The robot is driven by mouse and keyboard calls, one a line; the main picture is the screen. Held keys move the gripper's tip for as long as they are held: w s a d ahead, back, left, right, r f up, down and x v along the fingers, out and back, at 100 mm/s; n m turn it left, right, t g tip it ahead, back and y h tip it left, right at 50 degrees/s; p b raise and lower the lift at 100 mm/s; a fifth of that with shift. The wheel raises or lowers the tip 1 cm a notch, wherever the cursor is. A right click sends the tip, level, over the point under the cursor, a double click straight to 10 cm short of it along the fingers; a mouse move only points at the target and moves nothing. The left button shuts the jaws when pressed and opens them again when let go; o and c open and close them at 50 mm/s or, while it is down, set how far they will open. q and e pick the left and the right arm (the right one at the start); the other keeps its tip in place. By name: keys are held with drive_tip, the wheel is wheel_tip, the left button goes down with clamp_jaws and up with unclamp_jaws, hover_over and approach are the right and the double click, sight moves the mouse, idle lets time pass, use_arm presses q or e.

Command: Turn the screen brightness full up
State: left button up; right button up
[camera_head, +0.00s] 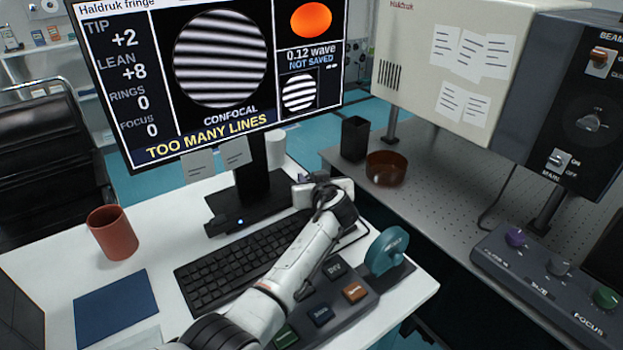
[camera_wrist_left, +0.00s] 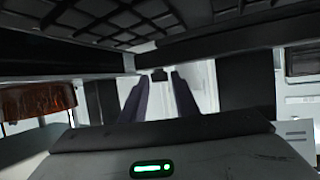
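The screen (camera_head: 215,70) is lit and shows striped fringes, an orange disc and the words "TOO MANY LINES". It stands on a black post and foot (camera_head: 262,190). A small blue light (camera_head: 240,222) shows on a dark block at the foot's front. I cannot make out a marked brightness control. My left gripper (camera_head: 318,188) is at the right end of the foot, above the desk, beyond the keyboard. In the left wrist view its two dark fingers (camera_wrist_left: 160,95) stand apart with nothing visible between them. Contact with the foot cannot be told. My right gripper is not in view.
A keyboard (camera_head: 235,262) lies under my left forearm. A button box (camera_head: 322,312) with a teal wheel (camera_head: 387,250) is right of it. A red-brown cup (camera_head: 112,232) stands left. An amber dish (camera_head: 385,168) and black cup (camera_head: 354,139) stand on the perforated table.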

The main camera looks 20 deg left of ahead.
use_arm(q)
clamp_jaws()
drive_tip(key=shift+s+a+r+m+t+h+p, duration=0.15)
drive_tip(key=shift+m+h+p, duration=0.15)
drive_tip(key=shift+p, duration=0.3)
drive_tip(key=shift+w+r+m+t+h+p, duration=0.15)
drive_tip(key=shift+m+h+p, duration=0.15)
drive_tip(key=shift+p, duration=0.3)
drive_tip(key=shift+s+a+r+m+t+h+p, duration=0.15)
drive_tip(key=shift+m+t+h+p, duration=0.4)
drive_tip(key=shift+p, duration=0.7)
drive_tip(key=shift+m+h+p, duration=0.45)
drive_tip(key=shift+h+p, duration=0.1)
drive_tip(key=shift+a+f+m+h+p, duration=0.15)
drive_tip(key=shift+f+m+h+p, duration=0.05)
drive_tip(key=shift+m+h+p, duration=0.8)
drive_tip(key=shift+f+m+h+p, duration=0.1)
drive_tip(key=shift+m+h+p, duration=0.2)
drive_tip(key=shift+h+p, duration=0.25)
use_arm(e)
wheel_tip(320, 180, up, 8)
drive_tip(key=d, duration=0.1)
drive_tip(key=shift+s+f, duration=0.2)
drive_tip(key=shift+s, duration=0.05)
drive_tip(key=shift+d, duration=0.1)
